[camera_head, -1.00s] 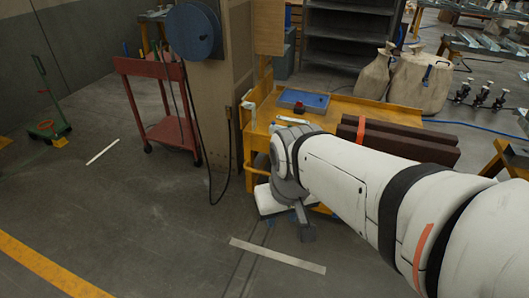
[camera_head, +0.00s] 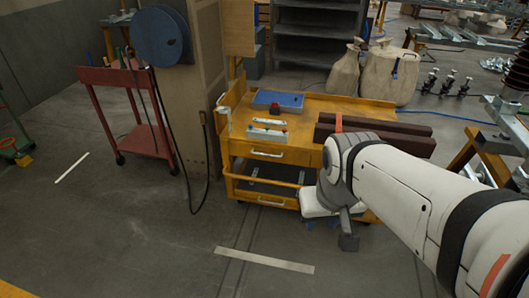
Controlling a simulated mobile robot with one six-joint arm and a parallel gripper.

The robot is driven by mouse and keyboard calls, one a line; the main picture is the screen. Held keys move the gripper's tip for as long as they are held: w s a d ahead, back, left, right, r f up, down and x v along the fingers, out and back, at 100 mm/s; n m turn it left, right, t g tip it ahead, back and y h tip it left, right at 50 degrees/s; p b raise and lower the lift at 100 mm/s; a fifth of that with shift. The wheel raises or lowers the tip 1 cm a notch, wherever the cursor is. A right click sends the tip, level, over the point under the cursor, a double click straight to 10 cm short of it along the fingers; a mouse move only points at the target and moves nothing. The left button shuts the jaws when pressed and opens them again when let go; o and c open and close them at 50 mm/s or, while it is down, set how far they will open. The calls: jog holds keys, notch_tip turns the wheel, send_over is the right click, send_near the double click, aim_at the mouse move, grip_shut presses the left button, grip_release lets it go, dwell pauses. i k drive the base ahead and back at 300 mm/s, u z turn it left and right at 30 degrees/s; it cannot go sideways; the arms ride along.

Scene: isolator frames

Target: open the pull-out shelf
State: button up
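A yellow workbench (camera_head: 300,156) stands in the middle of the view. Its front has an upper drawer (camera_head: 267,153) with a pale handle, which looks shut. Below is an open bay with a yellow rail, and under it a low shelf front (camera_head: 265,197) with a pale handle. The low front looks pushed in; I cannot tell which part is the pull-out shelf. My gripper (camera_head: 345,234) hangs low in front of the bench's right side, right of the handles. It appears apart from them. My arm hides the bench's right front, and the finger opening cannot be made out.
On the bench lie a blue case (camera_head: 279,101), a pale box with buttons (camera_head: 267,132) and dark beams (camera_head: 372,130). A red cart (camera_head: 127,110) and a post with a hanging cable (camera_head: 205,150) stand left. The floor in front of the bench is clear.

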aim_at(270, 170)
jog(key=u, duration=0.05)
jog(key=i, duration=1)
jog(key=z, duration=0.05)
